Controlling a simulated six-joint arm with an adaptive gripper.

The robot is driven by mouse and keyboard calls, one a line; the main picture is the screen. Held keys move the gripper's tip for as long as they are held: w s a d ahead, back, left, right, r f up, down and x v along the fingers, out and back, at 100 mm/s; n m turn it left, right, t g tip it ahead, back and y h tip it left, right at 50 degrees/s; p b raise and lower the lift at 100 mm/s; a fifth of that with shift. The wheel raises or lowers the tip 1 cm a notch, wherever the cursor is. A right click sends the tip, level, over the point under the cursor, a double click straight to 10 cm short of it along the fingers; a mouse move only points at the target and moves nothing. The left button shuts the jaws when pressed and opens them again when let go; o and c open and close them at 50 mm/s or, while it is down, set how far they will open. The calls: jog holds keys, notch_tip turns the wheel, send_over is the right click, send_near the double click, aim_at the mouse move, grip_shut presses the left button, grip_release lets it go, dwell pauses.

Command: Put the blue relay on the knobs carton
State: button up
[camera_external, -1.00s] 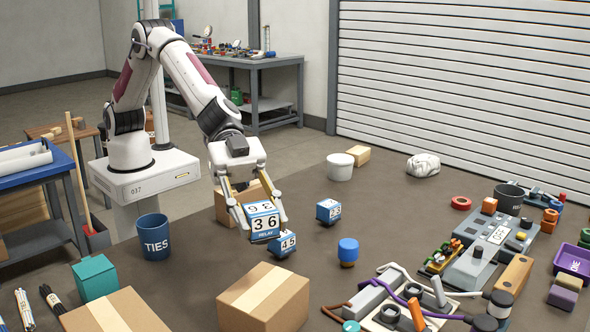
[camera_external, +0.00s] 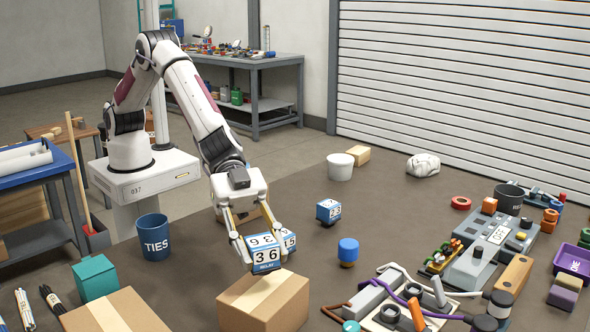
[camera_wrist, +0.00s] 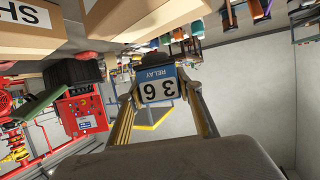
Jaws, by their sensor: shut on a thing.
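My gripper (camera_external: 265,254) is shut on a blue-and-white relay marked 36 (camera_external: 266,256). The relay also shows between the fingers in the wrist view (camera_wrist: 157,88), upside down. In the external view it is at the back top edge of a brown taped carton (camera_external: 262,301); I cannot tell whether they touch. No "knobs" lettering is readable on any carton.
Another carton (camera_external: 116,311) is at lower left, and one stands behind my gripper. A teal box (camera_external: 95,278), the TIES cup (camera_external: 154,238) and a blue cylinder (camera_external: 348,252) stand nearby. Pipes and machine parts crowd the right.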

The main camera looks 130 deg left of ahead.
aim_at(261, 263)
jog(key=shift+f, duration=1.85)
jog(key=shift+f, duration=0.1)
jog(key=o, duration=1.2)
jog(key=shift+s+a+r, duration=0.15)
jog(key=shift+s+r, duration=0.15)
jog(key=shift+v, duration=5.65)
